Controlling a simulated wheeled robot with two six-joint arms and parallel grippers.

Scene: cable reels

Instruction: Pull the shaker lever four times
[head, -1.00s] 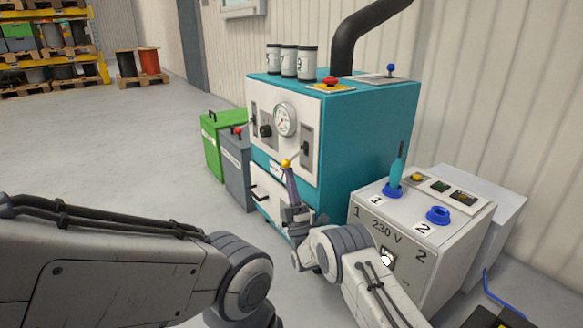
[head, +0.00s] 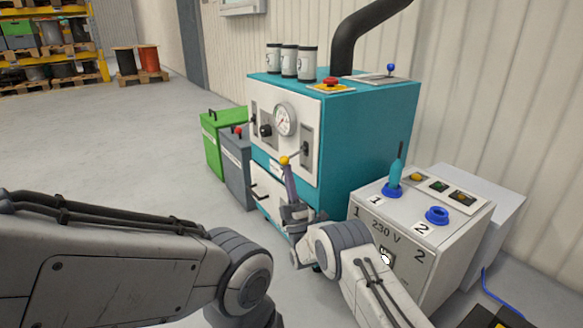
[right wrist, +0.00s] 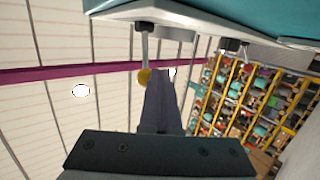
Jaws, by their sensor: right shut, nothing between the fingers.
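A lever with a yellow ball knob (head: 284,160) sticks out from the right slot on the front of the teal machine (head: 370,120). My right gripper (head: 287,170) is shut and empty, its fingertips right at the knob from below. In the right wrist view the yellow knob (right wrist: 144,76) hangs on a thin rod from the panel, beside the tip of my shut fingers (right wrist: 160,78). I cannot tell whether they touch. A second lever with a red knob (head: 238,130) sticks out at the panel's left. No label shows which one is the shaker lever. My left arm enters from the left; its gripper is out of view.
A pressure gauge (head: 284,119) sits between the levers. A grey power box (head: 400,245) stands close beside my right arm, with a blue plug in its first socket. A green bin (head: 212,150) and a grey bin (head: 237,175) stand left of the machine. The floor further left is clear.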

